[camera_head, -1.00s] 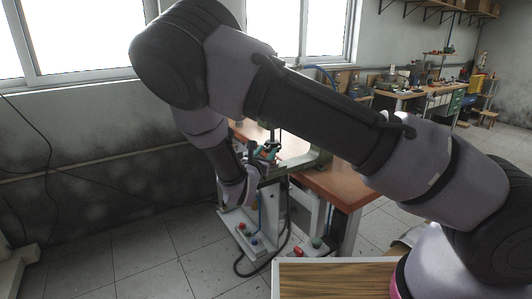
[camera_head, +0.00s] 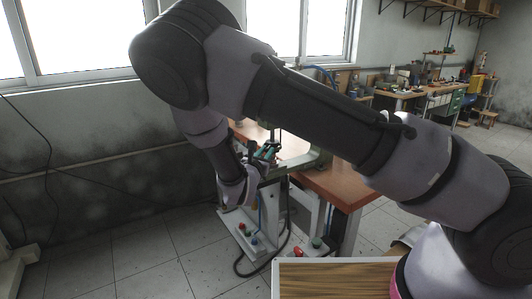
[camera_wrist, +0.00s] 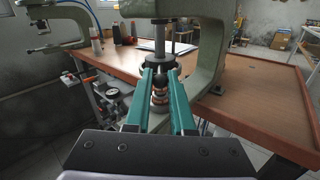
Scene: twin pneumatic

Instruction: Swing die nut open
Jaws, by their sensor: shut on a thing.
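The die nut (camera_wrist: 156,62) appears as a dark collar at the lower end of the press's vertical rod (camera_wrist: 160,35) in the wrist view. My gripper (camera_wrist: 160,71) has two long teal fingers, shut on the dark collar, one finger on each side. In the head view my gripper (camera_head: 266,151) is at the press, partly behind my arm. The die nut is too small to make out there.
The pale green press frame (camera_wrist: 212,45) curves close on the right of my fingers. A second press (camera_wrist: 60,25) stands at left. The wooden tabletop (camera_wrist: 255,100) is mostly clear at right. A control box with coloured buttons (camera_head: 248,236) is low beside the press.

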